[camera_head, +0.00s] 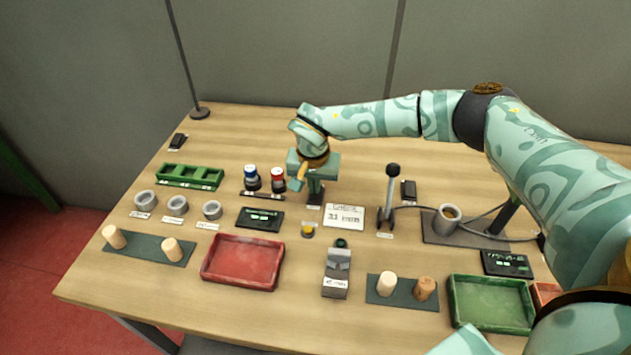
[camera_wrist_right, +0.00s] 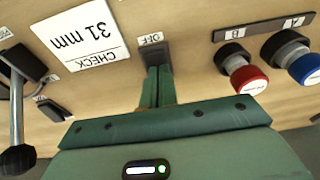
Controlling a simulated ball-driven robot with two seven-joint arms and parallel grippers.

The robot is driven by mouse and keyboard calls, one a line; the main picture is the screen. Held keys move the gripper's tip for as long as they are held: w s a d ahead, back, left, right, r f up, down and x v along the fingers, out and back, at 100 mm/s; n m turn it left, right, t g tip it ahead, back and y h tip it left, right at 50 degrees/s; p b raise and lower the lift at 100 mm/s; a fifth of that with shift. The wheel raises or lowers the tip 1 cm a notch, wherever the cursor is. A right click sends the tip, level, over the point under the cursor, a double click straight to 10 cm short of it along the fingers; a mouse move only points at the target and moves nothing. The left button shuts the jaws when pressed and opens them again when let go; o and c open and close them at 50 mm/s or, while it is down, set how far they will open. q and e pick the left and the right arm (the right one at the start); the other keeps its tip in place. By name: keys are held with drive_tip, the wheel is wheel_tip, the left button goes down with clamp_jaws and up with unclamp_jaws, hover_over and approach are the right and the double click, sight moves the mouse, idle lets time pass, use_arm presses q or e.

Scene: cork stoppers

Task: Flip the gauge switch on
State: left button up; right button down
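A dark switch (camera_wrist_right: 156,53) with a label reading OFF (camera_wrist_right: 151,39) lies right at the fingertips in the right wrist view. My right gripper (camera_wrist_right: 159,72) points down at it with its two green fingers together and nothing seen between them. The fingertips overlap the switch in this view, so I cannot tell whether they touch it. In the head view my right gripper (camera_head: 315,201) is low over the table, left of the white CHECK 31 mm card (camera_head: 343,217), and mostly hides the switch. My left gripper is not in view.
Blue and red knobs (camera_head: 264,179) stand just left of my right gripper. A black-knobbed lever (camera_head: 390,196) stands to its right. A grey gauge block (camera_head: 337,272), a red tray (camera_head: 243,262), a green tray (camera_head: 491,303) and cork stoppers (camera_head: 386,283) are nearer the front.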

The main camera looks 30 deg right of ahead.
sight(313, 197)
drive_tip(key=shift+s+a+f, duration=0.2)
drive_tip(key=shift+s+f, duration=0.3)
drive_tip(key=r+p, duration=0.2)
drive_tip(key=r, duration=0.1)
drive_tip(key=r+p, duration=0.2)
drive_tip(key=p, duration=0.1)
drive_tip(key=shift+w+a+r, duration=0.15)
drive_tip(key=shift+a+r, duration=0.05)
drive_tip(key=shift+r, duration=0.2)
wheel_tip(313, 197, up, 8)
drive_tip(key=s+a+p, duration=0.1)
drive_tip(key=s, duration=0.1)
drive_tip(key=shift+s+a+r, duration=0.25)
drive_tip(key=shift+s+a, duration=0.05)
drive_tip(key=shift+a, duration=0.05)
